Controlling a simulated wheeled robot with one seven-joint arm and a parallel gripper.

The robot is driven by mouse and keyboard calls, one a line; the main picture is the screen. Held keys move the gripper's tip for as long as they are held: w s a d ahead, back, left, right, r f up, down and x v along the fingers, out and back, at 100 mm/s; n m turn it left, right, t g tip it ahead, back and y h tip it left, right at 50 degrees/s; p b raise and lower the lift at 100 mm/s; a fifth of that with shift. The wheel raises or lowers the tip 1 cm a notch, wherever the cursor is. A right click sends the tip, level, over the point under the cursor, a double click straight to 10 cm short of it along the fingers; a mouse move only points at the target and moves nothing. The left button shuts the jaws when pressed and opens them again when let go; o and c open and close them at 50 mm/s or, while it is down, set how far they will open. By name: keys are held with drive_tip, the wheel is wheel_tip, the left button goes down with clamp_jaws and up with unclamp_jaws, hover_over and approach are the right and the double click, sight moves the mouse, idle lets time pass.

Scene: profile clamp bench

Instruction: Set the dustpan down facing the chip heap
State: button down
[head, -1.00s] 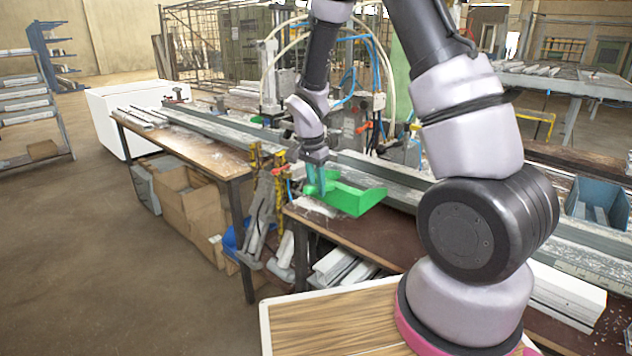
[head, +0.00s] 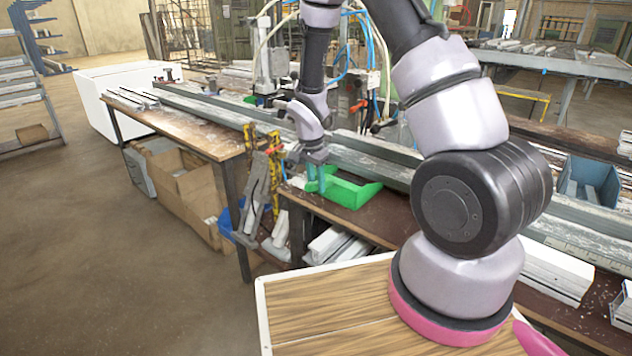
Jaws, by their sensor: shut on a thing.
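The green dustpan (head: 352,193) is at the near edge of the brown bench top, its open tray stretching to the right of my gripper. It looks level and on or just above the surface; I cannot tell whether it touches. My gripper (head: 316,181), with teal fingers pointing down, is shut on the dustpan at its left end. The chip heap is not clear; only a little pale material (head: 297,182) shows left of the fingers, and the dustpan and gripper may hide more.
A long metal rail (head: 390,172) runs behind the dustpan. Yellow-and-grey clamps (head: 262,180) hang left of the bench corner. A blue bin (head: 590,180) stands at the right. Bare bench top (head: 385,222) lies right of the dustpan.

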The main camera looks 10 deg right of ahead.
unclamp_jaws()
idle(0.5)
drive_tip(key=s+a+r, duration=0.3)
drive_tip(key=s+a, duration=0.3)
drive_tip(key=a, duration=0.3)
drive_tip(key=shift+s+r, duration=0.25)
drive_tip(key=shift+r, duration=0.05)
idle(0.6)
